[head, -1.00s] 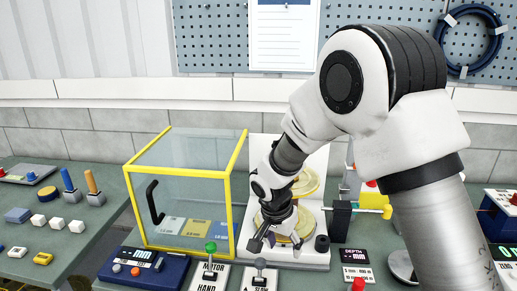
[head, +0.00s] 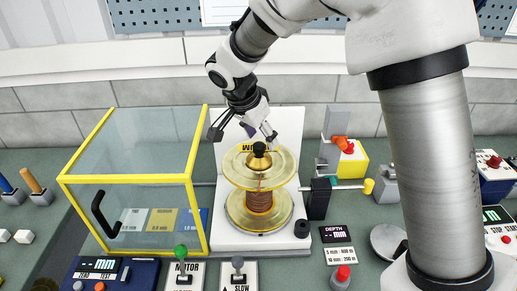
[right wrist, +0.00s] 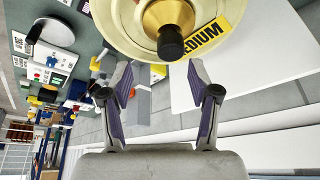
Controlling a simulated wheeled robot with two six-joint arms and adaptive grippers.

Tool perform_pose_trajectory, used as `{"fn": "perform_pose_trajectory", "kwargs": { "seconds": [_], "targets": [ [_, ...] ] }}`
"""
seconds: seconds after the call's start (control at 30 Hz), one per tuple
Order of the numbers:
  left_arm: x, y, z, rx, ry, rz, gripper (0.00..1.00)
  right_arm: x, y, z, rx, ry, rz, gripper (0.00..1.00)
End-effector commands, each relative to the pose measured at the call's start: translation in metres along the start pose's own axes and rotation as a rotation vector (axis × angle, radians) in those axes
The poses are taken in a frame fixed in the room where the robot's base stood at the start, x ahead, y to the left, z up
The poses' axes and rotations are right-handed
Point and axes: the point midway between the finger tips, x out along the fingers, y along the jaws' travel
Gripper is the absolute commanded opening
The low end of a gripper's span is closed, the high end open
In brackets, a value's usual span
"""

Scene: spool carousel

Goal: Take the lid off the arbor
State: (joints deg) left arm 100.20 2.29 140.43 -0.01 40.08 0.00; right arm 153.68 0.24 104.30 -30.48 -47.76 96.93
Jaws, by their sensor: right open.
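The lid is a gold cone with a black knob (head: 259,148) on top of the arbor. It sits over a spool (head: 260,201) with gold flanges and copper-coloured winding, upright on a white stand (head: 228,236). My right gripper (head: 243,133) is open and empty, just above and behind the knob. In the right wrist view the knob (right wrist: 171,45) lies just beyond the gap between the open fingertips (right wrist: 160,68), apart from them. The arbor's shaft is hidden by the lid and spool. My left gripper is not in view.
A clear box with a yellow frame (head: 128,179) stands close to the left of the spool. A black block with a yellow-tipped rod (head: 318,199) stands close on the right. Motor switches (head: 181,270) sit in front. A yellow "MEDIUM" label (right wrist: 205,35) lies on the top flange.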

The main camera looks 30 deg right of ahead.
Motion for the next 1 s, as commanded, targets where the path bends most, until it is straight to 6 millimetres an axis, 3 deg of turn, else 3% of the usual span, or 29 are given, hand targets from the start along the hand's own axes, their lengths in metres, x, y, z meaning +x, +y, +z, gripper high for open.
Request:
{"fn": "perform_pose_trajectory", "kwargs": {
  "seconds": [0.1, 0.2, 0.43, 0.47, 0.6, 0.73, 1.0],
  "targets": [
    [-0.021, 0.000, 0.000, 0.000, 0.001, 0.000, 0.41, 0.019, -0.006, 0.002, -0.004, -0.004, 0.009, 0.61],
    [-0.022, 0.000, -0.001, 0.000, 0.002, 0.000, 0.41, 0.038, -0.007, 0.002, -0.004, -0.003, 0.008, 0.61],
    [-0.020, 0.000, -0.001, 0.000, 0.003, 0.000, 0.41, 0.045, -0.007, 0.004, -0.003, -0.002, 0.007, 0.61],
    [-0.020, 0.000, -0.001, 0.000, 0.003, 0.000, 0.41, 0.045, -0.007, 0.004, -0.003, -0.002, 0.007, 0.58],
    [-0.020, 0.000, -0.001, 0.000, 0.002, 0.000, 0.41, 0.044, -0.007, 0.003, -0.003, -0.002, 0.006, 0.09],
    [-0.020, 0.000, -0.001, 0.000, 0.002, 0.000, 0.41, 0.044, -0.007, 0.003, -0.003, -0.002, 0.007, 0.00],
    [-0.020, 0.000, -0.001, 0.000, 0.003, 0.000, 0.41, 0.045, -0.007, 0.004, -0.003, -0.003, 0.007, 0.00]
  ]
}}
